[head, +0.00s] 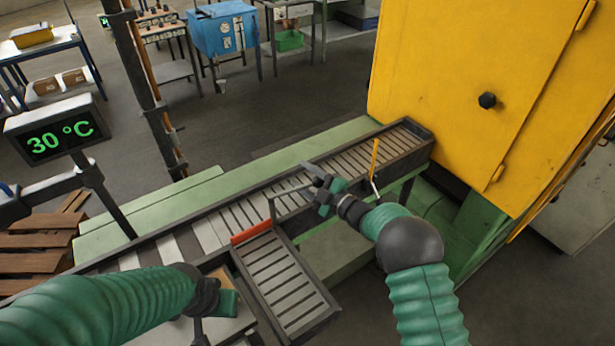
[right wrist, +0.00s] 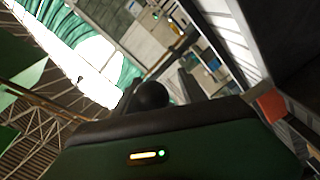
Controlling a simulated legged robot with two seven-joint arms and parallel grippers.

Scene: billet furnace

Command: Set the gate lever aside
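The gate lever (head: 271,207) is a thin grey bent rod in the head view. It rises beside the red-orange gate plate (head: 251,233) on the roller conveyor, and its upper bar runs right toward my right gripper (head: 317,187). The gripper is at the end of this bar; I cannot tell whether it touches or holds it. Its fingers are too small to read as open or shut. My left gripper (head: 213,308) is low at the left, over the conveyor's near side, its fingertips partly hidden. The right wrist view shows mostly the gripper's dark green body, with no clear fingertips.
The roller conveyor (head: 350,158) runs to the yellow furnace cabinet (head: 455,80), with a short side chute (head: 285,283) toward me. A yellow-handled lever (head: 375,158) stands just right of my right gripper. Wooden pallets (head: 38,240) lie at left.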

